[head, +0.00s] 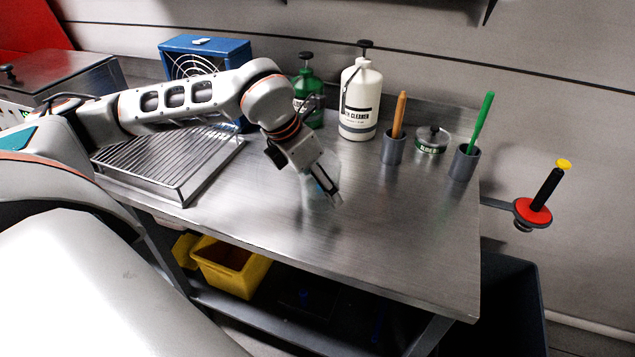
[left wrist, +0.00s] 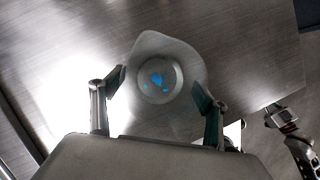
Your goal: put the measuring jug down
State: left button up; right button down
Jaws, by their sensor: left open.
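The measuring jug (head: 316,194) is clear and hard to make out in the head view. It appears to stand upright on the steel bench top (head: 380,235). In the left wrist view the jug (left wrist: 158,50) shows from above, a pale round shape with blue marks inside. My left gripper (head: 333,196) is at the jug. Its fingers (left wrist: 159,90) are spread on either side of the jug; whether they touch it is not clear. An arm part with an orange ring, probably my right arm, shows at the lower right of the left wrist view; its jaws are unclear.
A ribbed drainer tray (head: 170,160) lies left. A blue fan box (head: 205,50), green bottle (head: 308,95) and white cleaner bottle (head: 360,100) stand behind. Two grey cups (head: 392,150) with handles and a small tin (head: 432,140) stand back right. The bench's front right is clear.

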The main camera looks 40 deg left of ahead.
pick_arm(q)
jog(key=shift+s+r, duration=0.1)
jog(key=shift+r, duration=0.45)
jog(key=p+v, duration=0.1)
jog(key=v, duration=1)
jog(key=shift+s, duration=0.15)
